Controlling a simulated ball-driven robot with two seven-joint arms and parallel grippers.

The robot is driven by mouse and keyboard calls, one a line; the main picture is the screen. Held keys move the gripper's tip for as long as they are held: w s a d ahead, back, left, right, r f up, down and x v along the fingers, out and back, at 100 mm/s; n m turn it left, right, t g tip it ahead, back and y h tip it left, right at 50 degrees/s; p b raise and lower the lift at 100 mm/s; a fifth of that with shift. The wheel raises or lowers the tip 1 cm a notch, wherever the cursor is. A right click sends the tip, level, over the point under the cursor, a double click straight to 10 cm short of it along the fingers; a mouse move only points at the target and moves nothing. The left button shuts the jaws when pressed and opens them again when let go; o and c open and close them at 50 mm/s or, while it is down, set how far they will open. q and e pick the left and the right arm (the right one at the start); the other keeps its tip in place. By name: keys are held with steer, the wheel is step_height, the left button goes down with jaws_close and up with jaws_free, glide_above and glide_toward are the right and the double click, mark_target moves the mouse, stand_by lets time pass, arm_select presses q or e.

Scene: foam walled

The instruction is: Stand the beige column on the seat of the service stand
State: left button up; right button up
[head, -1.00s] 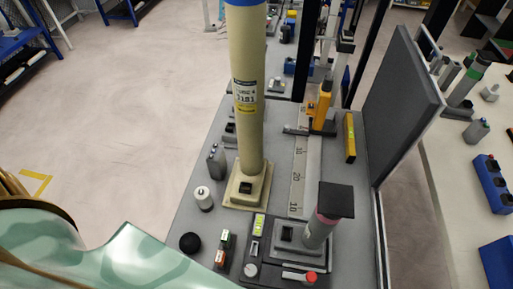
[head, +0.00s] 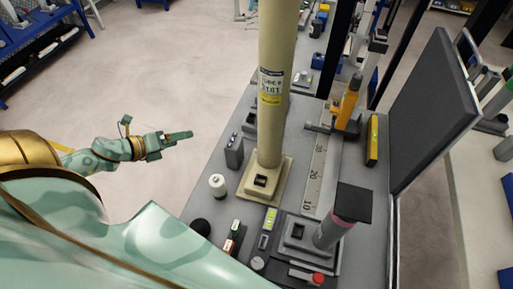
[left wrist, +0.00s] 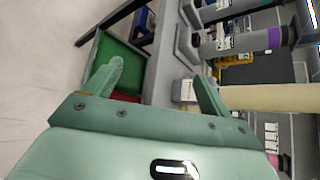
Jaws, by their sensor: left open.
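The beige column (head: 274,100) stands upright on its square beige base on the grey bench top; its upper end is out of the head view. It carries a white and yellow label. In the left wrist view the column (left wrist: 265,97) runs sideways at the right. My left gripper (head: 183,136) is open and empty, left of the column and apart from it, over the floor beside the bench. Its two fingers (left wrist: 160,78) show spread in the left wrist view. I cannot tell for sure which thing is the service stand. My right gripper is not in view.
A dark unit with a stepped square block (head: 297,232) and a black-topped grey cylinder (head: 340,215) is at the bench front. A white spool (head: 217,185), a grey canister (head: 234,151) and a black ball (head: 200,227) line the left edge. A dark panel (head: 420,110) stands right.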

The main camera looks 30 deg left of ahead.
arm_select(q)
steer(key=w+d+r+m+h, duration=0.2)
steer(key=d+r+m+h, duration=0.2)
steer(key=d+r+m, duration=0.25)
steer(key=m+g+h+b, duration=0.3)
steer(key=m, duration=0.7)
glide_toward(268, 142)
steer(key=w+d+f, duration=0.2)
steer(key=w+f, duration=0.3)
steer(key=f, duration=0.1)
steer(key=shift+p+x, duration=0.4)
steer(key=shift+x, duration=2.45)
steer(key=shift+w+a, duration=0.1)
steer(key=shift+w, duration=0.05)
jaws_close()
steer(key=shift+w+r, duration=0.1)
steer(key=shift+r, duration=0.1)
